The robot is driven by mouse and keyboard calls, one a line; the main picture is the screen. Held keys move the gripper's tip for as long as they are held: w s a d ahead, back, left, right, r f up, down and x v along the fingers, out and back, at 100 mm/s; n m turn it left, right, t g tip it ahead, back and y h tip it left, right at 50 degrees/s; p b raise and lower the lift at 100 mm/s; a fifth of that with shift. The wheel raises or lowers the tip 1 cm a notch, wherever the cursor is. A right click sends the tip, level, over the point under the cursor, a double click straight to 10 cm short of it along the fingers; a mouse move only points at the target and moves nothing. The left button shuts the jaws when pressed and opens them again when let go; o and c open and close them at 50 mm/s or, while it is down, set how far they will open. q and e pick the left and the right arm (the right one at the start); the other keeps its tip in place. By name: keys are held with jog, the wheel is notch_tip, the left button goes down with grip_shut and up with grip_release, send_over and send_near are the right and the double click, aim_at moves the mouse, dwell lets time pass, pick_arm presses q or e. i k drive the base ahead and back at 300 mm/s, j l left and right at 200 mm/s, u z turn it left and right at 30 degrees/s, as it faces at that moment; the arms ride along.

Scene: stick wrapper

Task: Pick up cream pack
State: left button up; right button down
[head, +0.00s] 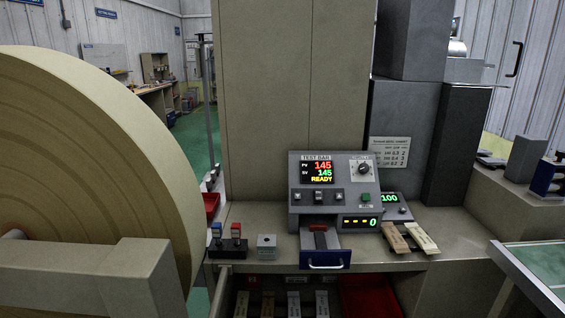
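A cream pack (421,238) lies at a slant on the bench top, right of the test machine. A tan-brown pack (395,237) lies close beside it on the left. The front ends of both packs are near the bench's front edge. Their rear ends are by a small scale-like unit with a green "100" display (390,199). Neither of my grippers is in view.
The grey test machine (297,207) reads READY; its blue-fronted drawer (325,260) sticks out. A large roll (95,150) blocks the left. A green-topped table (540,270) stands right.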

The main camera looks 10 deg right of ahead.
aim_at(417, 232)
jog(key=z, duration=1.45)
jog(key=i+z, duration=0.2)
jog(key=z, duration=0.25)
jog(key=i+z, duration=0.2)
jog(key=z, duration=0.2)
jog(key=i+z, duration=0.2)
jog(key=z, duration=0.25)
jog(key=i+j, duration=0.1)
jog(key=j, duration=0.25)
